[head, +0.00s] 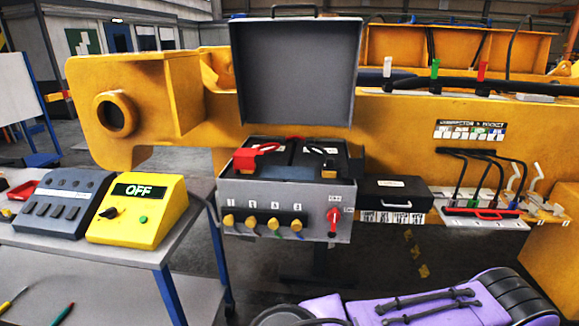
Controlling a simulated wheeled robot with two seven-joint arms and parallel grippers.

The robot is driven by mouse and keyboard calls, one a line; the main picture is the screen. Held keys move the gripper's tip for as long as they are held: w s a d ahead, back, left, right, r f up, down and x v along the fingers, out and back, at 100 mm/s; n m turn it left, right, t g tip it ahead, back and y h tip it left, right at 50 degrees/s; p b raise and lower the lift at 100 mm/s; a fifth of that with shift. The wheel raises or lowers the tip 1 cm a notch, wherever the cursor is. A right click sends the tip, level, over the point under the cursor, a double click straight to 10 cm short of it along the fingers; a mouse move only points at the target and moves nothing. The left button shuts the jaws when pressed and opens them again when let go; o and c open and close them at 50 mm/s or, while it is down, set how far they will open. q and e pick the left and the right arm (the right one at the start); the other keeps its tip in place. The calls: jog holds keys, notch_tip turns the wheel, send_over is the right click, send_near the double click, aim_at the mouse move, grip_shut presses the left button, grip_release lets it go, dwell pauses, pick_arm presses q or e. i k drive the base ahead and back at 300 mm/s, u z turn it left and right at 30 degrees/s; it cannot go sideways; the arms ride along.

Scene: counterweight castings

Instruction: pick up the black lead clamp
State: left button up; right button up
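A grey metal box (287,202) with its lid (297,72) raised stands in the middle of the head view. Inside it are black battery-like blocks, with a red clamp (252,157) at the left. A small black clamp-like piece (328,163) with a dark lead lies at the right inside the box; its jaws are too small to make out. Neither of my grippers can be made out in the head view, so no hold on a clamp shows.
A yellow device reading OFF (137,208) and a grey button console (62,203) stand on a trolley at left. A closed black case (393,194) sits right of the box. Farther right is a rack of dark leads (485,213). A large yellow casting (150,95) stands behind.

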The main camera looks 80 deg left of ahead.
aim_at(328, 171)
jog(key=u, duration=2.05)
